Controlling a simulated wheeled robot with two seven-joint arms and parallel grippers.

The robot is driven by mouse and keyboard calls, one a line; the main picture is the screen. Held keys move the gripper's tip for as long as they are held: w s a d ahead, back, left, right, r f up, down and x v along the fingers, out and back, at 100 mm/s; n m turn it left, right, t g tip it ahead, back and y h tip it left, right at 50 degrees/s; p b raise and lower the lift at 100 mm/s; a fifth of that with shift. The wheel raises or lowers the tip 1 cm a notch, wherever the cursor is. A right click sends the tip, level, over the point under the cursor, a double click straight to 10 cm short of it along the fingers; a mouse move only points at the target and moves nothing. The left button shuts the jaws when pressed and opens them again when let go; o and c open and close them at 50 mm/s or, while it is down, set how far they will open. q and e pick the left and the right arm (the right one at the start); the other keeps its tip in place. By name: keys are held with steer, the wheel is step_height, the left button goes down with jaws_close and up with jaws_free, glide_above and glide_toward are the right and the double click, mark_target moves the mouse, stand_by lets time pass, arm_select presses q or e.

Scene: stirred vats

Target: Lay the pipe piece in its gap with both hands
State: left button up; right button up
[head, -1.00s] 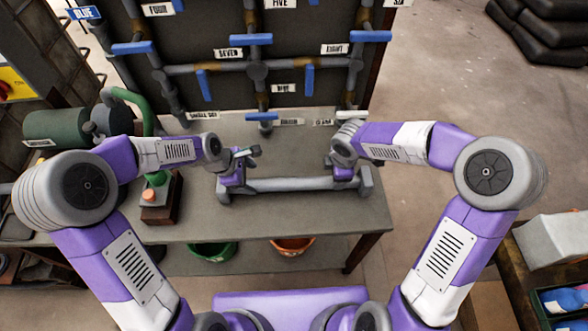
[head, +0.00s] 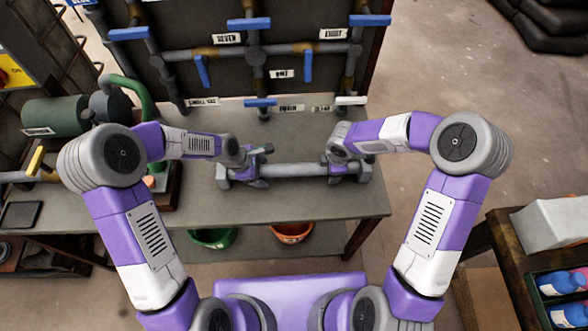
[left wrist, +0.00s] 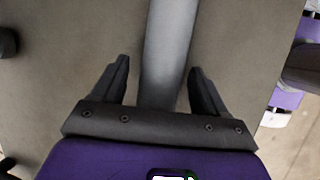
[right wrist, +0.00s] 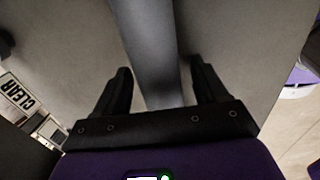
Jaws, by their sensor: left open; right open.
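The grey pipe piece (head: 295,170) lies level across the bench top, between a left end block (head: 222,176) and a right end block (head: 365,172). I cannot tell whether it rests on these blocks or is joined to them. My left gripper (head: 261,180) is open over the pipe's left part; in the left wrist view the pipe (left wrist: 168,50) runs between its two fingers (left wrist: 160,85). My right gripper (head: 335,178) is open over the right part, partly hidden by its wrist. In the right wrist view the pipe (right wrist: 150,50) passes between its fingers (right wrist: 160,85), with room beside it.
A dark panel (head: 225,70) with grey pipes and blue valve handles stands behind the bench (head: 290,210). A green pump (head: 58,115) is at the left. Green (head: 213,238) and orange (head: 292,232) buckets sit below. A crate of bottles (head: 560,290) is at the right.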

arm_select(q)
jaws_close()
arm_select(e)
jaws_close()
